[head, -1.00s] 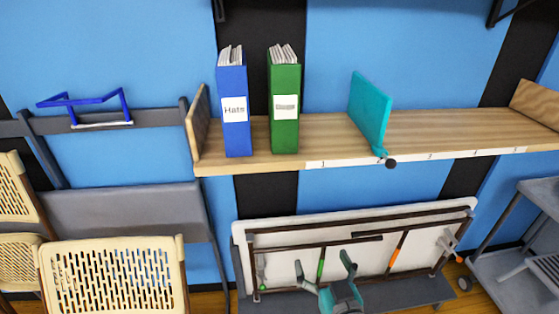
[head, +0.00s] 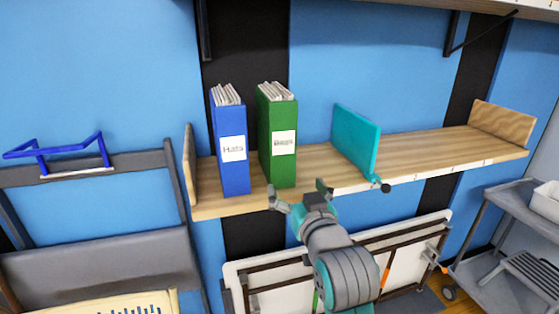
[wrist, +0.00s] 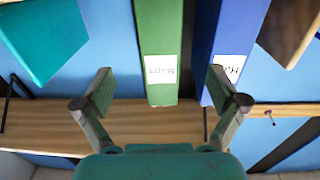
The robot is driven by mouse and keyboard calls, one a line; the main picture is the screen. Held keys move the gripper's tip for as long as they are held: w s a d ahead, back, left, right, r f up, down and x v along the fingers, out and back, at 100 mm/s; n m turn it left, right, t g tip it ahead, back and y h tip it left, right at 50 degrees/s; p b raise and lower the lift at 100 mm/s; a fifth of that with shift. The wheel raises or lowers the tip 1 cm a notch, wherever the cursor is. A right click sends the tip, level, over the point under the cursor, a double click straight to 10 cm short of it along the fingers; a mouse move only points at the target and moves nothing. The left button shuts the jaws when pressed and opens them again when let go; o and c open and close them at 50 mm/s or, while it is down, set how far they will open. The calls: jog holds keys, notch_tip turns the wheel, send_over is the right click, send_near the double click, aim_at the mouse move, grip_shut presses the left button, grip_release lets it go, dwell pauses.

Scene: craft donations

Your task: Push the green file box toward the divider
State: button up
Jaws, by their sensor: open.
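The green file box (head: 278,135) stands upright on the wooden shelf (head: 420,155), its label reading "Bags". The teal divider (head: 357,142) stands to its right in the head view, with a bare stretch of shelf between them. My gripper (head: 298,190) is open and empty at the shelf's front edge, just in front of and below the green box, apart from it as far as I can tell. In the wrist view, which is upside down, the green box (wrist: 160,50) shows between and beyond the open fingers (wrist: 160,92), and the divider (wrist: 42,38) is at left.
A blue file box (head: 230,140) labelled "Hats" stands close on the green box's left. A wooden end panel (head: 190,165) closes the shelf at left, another (head: 502,122) at right. The shelf right of the divider is clear. A grey cart (head: 500,230) stands lower right.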

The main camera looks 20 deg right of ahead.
aim_at(283, 165)
jog(key=w, duration=1.3)
jog(key=shift+w+d, duration=0.1)
jog(key=shift+d, duration=0.15)
